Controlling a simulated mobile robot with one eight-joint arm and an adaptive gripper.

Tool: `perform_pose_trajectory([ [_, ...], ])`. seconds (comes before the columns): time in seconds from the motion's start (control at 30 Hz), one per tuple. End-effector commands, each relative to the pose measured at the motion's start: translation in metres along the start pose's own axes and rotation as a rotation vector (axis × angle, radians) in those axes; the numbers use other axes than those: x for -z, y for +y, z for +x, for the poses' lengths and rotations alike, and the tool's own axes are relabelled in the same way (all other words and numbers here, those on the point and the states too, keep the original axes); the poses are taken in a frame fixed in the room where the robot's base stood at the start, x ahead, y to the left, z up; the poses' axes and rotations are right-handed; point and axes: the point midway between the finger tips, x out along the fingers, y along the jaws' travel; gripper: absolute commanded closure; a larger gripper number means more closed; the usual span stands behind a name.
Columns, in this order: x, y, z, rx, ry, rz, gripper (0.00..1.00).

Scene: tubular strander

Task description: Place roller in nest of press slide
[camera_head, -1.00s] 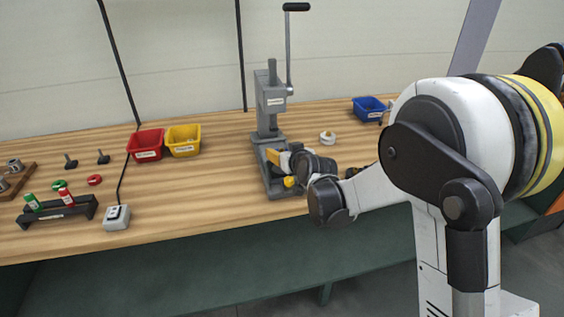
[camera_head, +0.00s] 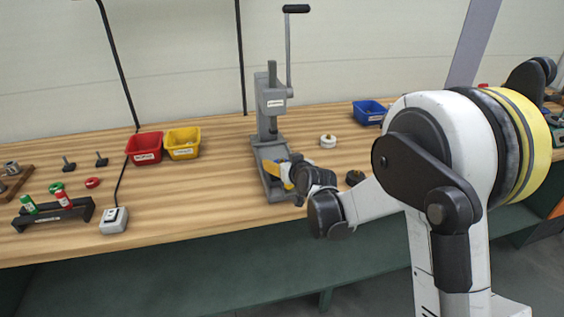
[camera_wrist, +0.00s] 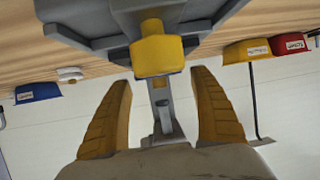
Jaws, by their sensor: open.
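The grey press (camera_head: 270,130), with its upright lever, stands on the bench in the head view. Its low grey slide bed runs toward the bench's front edge. In the wrist view, which is upside down, the slide (camera_wrist: 90,22) shows at the top with a yellow knob (camera_wrist: 157,54) at its near end. My gripper (camera_wrist: 160,82) is open, its yellow fingers either side of the press column in the picture, with the knob just beyond the tips. In the head view my gripper (camera_head: 286,174) is at the slide's front and partly hides it. I cannot make out the roller or the nest.
A white round part (camera_head: 328,141) and a dark round part (camera_head: 355,178) lie right of the press. A blue bin (camera_head: 368,112) is behind them. Red (camera_head: 144,148) and yellow (camera_head: 183,144) bins stand left, with a grey switch box (camera_head: 114,221) nearer the front.

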Motion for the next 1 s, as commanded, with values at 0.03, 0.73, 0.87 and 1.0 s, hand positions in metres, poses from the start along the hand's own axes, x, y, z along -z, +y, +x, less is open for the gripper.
perform_pose_trajectory([
  [0.03, 0.003, 0.000, -0.005, 0.000, 0.000, 0.000, 0.28],
  [0.73, 0.002, 0.000, -0.120, 0.000, 0.000, 0.000, 0.28],
  [0.87, 0.002, 0.001, -0.122, -0.001, -0.001, 0.000, 0.28],
  [1.0, 0.008, 0.006, -0.139, -0.010, -0.034, 0.010, 0.28],
])
